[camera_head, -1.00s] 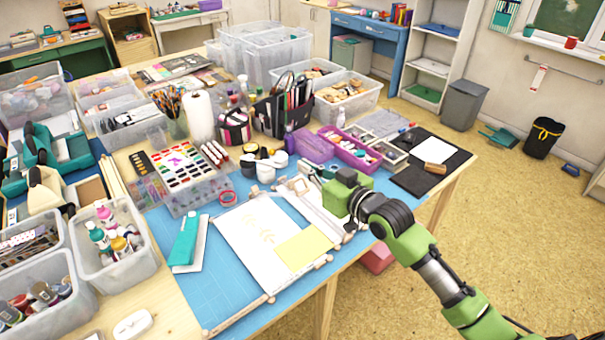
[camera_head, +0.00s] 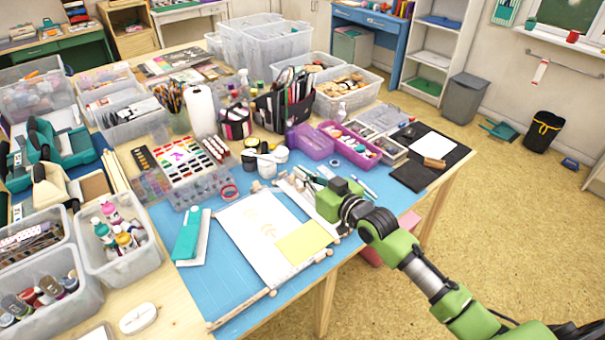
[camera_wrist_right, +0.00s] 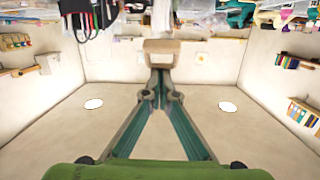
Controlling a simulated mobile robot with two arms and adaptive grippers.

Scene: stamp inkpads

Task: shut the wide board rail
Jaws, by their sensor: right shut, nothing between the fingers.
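A pale board with a white sheet (camera_head: 252,228) lies on the blue mat (camera_head: 185,290) at the front of the table. A yellow sheet (camera_head: 303,243) lies on its right part. A wooden rail (camera_head: 268,292) with small knobs runs along its near edge. A narrow pale strip (camera_head: 293,196) lies at its far right, partly behind my arm; I cannot tell whether it touches the board. My right gripper (camera_head: 306,172) is over this strip, its fingers pointing left and partly hidden. In the right wrist view its fingers (camera_wrist_right: 160,75) are together, with a beige block shape at the tips. My left gripper is out of view.
A purple tray (camera_head: 350,150) and a black mat (camera_head: 412,176) are to the right. The front left of the mat is clear.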

